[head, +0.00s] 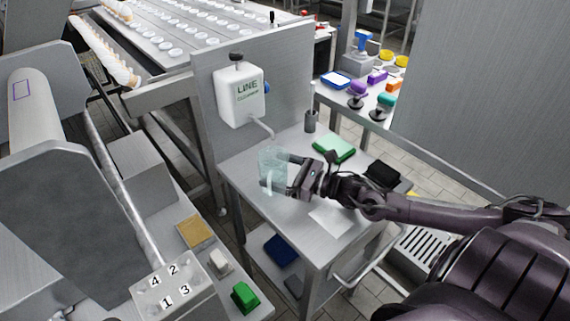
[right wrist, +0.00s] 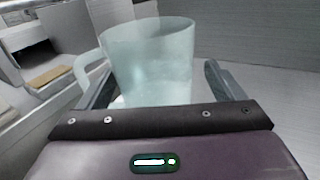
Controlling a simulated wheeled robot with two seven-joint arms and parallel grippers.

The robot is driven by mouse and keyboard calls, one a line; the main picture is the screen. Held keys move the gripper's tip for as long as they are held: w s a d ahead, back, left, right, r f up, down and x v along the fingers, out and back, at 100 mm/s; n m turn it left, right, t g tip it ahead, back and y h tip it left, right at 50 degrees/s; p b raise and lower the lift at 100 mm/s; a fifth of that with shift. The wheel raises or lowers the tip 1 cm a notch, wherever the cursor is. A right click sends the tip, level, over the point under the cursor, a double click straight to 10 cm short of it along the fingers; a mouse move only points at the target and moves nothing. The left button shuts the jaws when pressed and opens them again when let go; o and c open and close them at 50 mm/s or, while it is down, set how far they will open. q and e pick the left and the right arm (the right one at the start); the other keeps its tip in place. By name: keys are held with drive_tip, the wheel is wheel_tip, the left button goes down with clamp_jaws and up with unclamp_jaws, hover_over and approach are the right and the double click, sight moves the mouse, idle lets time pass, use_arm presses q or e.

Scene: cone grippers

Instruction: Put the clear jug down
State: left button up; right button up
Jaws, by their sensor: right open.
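The clear jug (head: 270,172) is see-through, pale blue-green and upright at the left part of the metal table (head: 250,158). In the head view my right gripper (head: 276,175) reaches it from the right. In the right wrist view the jug (right wrist: 150,60) stands between the two fingers of the right gripper (right wrist: 155,92), with its handle to the left. The fingers are open, one on each side of the jug. The jug's base is hidden behind the gripper in the right wrist view. My left gripper is not in view.
A white dispenser (head: 239,96) hangs on the panel behind the jug, its spout above the table.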

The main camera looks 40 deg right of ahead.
drive_tip(key=shift+s+d, duration=0.25)
drive_tip(key=shift+s, duration=0.2)
drive_tip(key=p+v, duration=0.2)
drive_tip(key=v, duration=0.9)
drive_tip(key=shift+r+p, duration=0.1)
drive_tip(key=shift+p, duration=0.3)
